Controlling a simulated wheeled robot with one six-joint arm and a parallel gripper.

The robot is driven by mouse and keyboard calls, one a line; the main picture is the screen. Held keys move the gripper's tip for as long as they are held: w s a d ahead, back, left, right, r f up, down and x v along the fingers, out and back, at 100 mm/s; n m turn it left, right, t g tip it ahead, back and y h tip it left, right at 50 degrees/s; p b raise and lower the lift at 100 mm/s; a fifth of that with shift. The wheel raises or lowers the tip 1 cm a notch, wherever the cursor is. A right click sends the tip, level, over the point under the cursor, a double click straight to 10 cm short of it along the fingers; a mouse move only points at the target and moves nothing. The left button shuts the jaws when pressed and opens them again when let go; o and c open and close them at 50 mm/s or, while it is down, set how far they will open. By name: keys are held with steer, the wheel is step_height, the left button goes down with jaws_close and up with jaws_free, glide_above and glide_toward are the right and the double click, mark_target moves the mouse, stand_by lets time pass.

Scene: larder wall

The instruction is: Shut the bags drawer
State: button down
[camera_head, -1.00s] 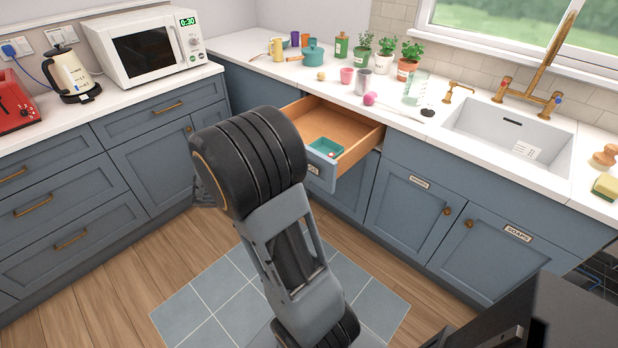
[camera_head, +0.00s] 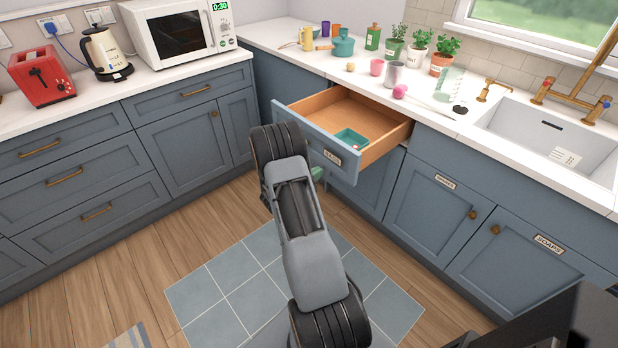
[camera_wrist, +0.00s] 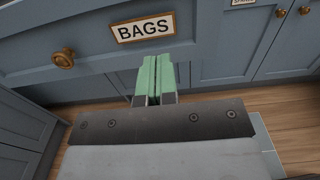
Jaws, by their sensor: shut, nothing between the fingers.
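The bags drawer stands open, its blue-grey front (camera_head: 350,172) pulled well out from the counter. A BAGS label is on that front; the label (camera_wrist: 143,28) also shows large in the wrist view, with a brass knob (camera_wrist: 63,58) to its left. A teal tray (camera_head: 353,137) lies inside the drawer. My gripper (camera_wrist: 154,75) is shut and empty, its green fingertips just below the label in the wrist view. In the head view my gripper (camera_head: 317,173) shows partly behind my arm, close to the drawer front. I cannot tell whether it touches.
The counter above holds a pink ball (camera_head: 400,91), a grey cup (camera_head: 393,74), potted plants and a glass jug. A sink (camera_head: 550,135) is at right. Closed cabinets stand below it and along the left. The floor in front is clear apart from my arm above it.

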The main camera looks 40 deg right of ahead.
mark_target(337, 160)
steer(key=d, duration=0.7)
steer(key=shift+s+d+p, duration=0.3)
steer(key=shift+d, duration=0.05)
